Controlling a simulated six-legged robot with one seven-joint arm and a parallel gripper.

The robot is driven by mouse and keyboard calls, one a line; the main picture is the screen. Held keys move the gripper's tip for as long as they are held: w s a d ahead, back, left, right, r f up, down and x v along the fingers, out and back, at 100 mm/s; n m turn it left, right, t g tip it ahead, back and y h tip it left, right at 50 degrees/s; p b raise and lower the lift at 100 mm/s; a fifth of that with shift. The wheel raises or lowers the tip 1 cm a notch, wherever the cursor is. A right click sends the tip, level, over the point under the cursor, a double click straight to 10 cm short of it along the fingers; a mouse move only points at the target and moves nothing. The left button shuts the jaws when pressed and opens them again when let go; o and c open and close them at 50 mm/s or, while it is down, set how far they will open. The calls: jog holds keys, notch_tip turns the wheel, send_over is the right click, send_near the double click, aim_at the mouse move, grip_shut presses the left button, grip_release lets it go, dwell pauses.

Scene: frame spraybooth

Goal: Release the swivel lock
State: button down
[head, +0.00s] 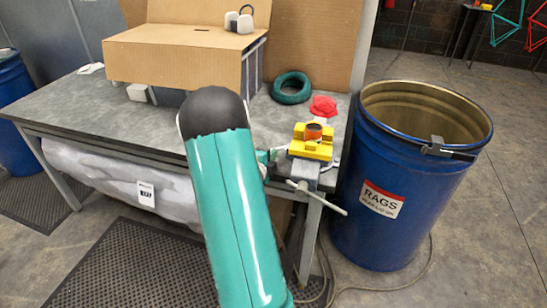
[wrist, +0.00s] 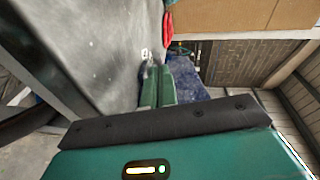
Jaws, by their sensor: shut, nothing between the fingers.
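A bench vise (head: 307,170) is mounted at the right front corner of the workbench, with a yellow block (head: 312,148) and a round orange part (head: 314,131) in its top. A grey bar handle (head: 318,197) sticks out at its front. I cannot make out the swivel lock clearly in either view. My gripper (wrist: 157,70) is shut and empty in the wrist view, its green fingers side by side over the grey bench top. In the head view my arm hides most of it; a small teal part shows just left of the vise.
A blue rags drum (head: 405,180) stands right of the workbench (head: 80,112). A red rag (head: 323,106) and a green coil (head: 291,88) lie behind the vise. A cardboard box (head: 180,55) stands at the back. A cord lies on the floor.

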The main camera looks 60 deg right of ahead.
jog(key=shift+w+d, duration=0.25)
jog(key=shift+w, duration=0.2)
jog(key=shift+w+d, duration=0.2)
jog(key=shift+w, duration=0.25)
jog(key=shift+s, duration=0.1)
